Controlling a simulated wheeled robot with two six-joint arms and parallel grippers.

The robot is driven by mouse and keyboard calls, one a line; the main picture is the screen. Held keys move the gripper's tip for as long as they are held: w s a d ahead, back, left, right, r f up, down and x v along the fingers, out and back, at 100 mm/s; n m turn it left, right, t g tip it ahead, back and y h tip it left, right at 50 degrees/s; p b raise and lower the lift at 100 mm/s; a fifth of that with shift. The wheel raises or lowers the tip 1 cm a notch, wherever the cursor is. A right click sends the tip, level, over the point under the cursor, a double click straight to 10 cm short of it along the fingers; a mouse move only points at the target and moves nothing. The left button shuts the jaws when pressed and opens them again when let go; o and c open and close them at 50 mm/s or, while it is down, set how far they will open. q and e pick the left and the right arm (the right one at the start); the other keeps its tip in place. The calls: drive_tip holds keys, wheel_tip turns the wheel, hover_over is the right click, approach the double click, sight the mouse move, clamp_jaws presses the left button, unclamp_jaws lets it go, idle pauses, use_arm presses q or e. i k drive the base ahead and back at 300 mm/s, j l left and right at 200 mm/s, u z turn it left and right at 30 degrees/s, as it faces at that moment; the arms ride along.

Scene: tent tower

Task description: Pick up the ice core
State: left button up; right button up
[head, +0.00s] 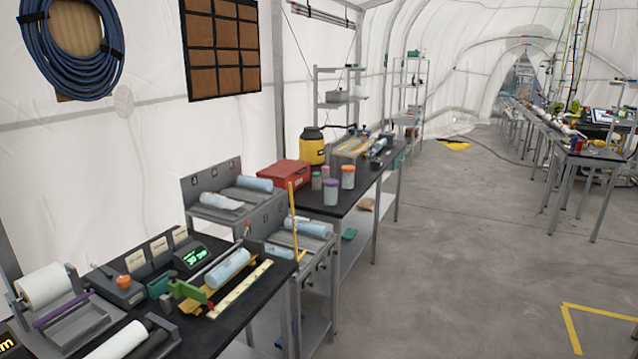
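Several pale blue cylinders look like ice cores. One core (228,268) lies on the near black bench, on a yellow cradle beside a cream ruler (240,290). Two more, a rear core (254,183) and a whiter, wrapped-looking core (220,202), lie on the upper grey metal rack (205,187). Another core (304,227) lies on a lower grey tray to the right. The frame does not show which one the task means. Neither of my grippers is in view.
A green digital display (195,257), a green clamp (190,292) and a white roll (44,285) crowd the near bench. An upright yellow stick (292,220) stands beside the lower tray. A red case (284,174) and lidded jars sit farther back. The grey floor at right is open.

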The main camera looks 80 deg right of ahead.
sight(246, 181)
drive_tip(key=z, duration=2.35)
drive_tip(key=i+l, duration=0.3)
drive_tip(key=i, duration=0.15)
drive_tip(key=i+l+z, duration=0.1)
drive_tip(key=i+l, duration=0.5)
drive_tip(key=i, duration=0.25)
drive_tip(key=i+l, duration=0.3)
drive_tip(key=i, duration=0.15)
drive_tip(key=i+l+z, duration=0.1)
drive_tip(key=i+l, duration=0.15)
drive_tip(key=i, duration=0.2)
drive_tip(key=i+l, duration=0.25)
drive_tip(key=i, duration=0.25)
drive_tip(key=i+l+z, duration=0.1)
drive_tip(key=i+l, duration=0.15)
drive_tip(key=i, duration=0.2)
